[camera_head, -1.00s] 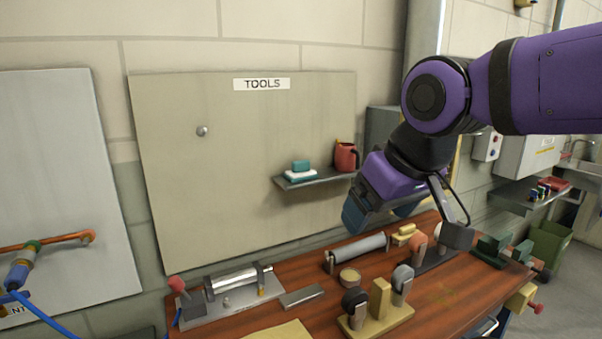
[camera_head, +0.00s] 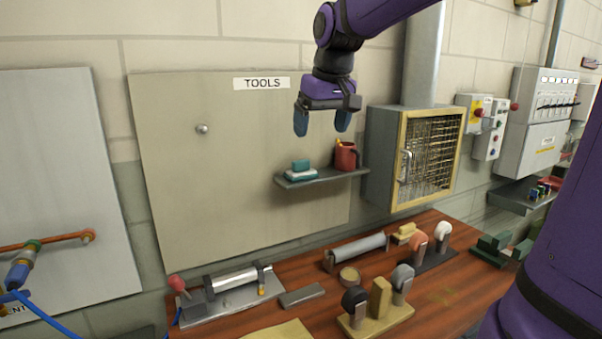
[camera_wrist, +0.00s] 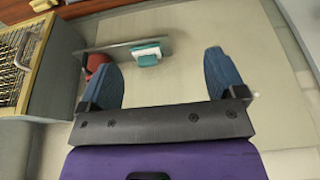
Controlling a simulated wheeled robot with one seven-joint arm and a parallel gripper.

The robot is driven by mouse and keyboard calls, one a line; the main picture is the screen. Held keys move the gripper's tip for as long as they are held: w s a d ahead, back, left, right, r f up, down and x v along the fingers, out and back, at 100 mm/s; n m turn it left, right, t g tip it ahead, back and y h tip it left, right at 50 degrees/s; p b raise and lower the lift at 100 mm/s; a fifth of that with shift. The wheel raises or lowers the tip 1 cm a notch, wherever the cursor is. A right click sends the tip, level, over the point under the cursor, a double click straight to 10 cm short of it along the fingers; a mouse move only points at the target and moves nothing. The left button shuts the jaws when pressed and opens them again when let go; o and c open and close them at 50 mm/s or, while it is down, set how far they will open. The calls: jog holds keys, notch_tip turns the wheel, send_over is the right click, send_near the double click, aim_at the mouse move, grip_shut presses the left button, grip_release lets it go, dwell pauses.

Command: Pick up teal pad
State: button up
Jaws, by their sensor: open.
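The teal pad (camera_head: 300,164) lies on top of a white and teal block (camera_head: 302,174) on the small wall shelf (camera_head: 322,177). In the wrist view the teal pad (camera_wrist: 147,60) shows beyond and between the fingers. My gripper (camera_head: 322,124) is open and empty, with blue fingers pointing down. It is above the shelf, apart from the pad, in front of the tool board. In the wrist view my gripper (camera_wrist: 163,82) has its two fingers spread wide.
A red mug (camera_head: 346,156) stands on the shelf right of the pad. A mesh-door cabinet (camera_head: 430,155) is on the wall to the right. Below, the wooden workbench (camera_head: 437,294) holds rollers and fixtures. The tool board (camera_head: 200,190) left of the shelf is mostly bare.

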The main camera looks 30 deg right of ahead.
jog(key=w+d, duration=0.3)
jog(key=w, duration=0.7)
jog(key=g, duration=0.2)
send_near(301, 160)
jog(key=f, duration=0.5)
jog(key=shift+w+a+f, duration=0.15)
jog(key=shift+w+f, duration=0.05)
jog(key=shift+w, duration=0.15)
jog(key=shift+w+d+f, duration=0.1)
jog(key=shift+w+f, duration=0.05)
jog(key=shift+f, duration=1.15)
jog(key=shift+w+d+f, duration=0.1)
jog(key=shift+w+f, duration=0.05)
jog(key=shift+f, duration=1.15)
jog(key=c, duration=1.1)
jog(key=shift+r, duration=0.1)
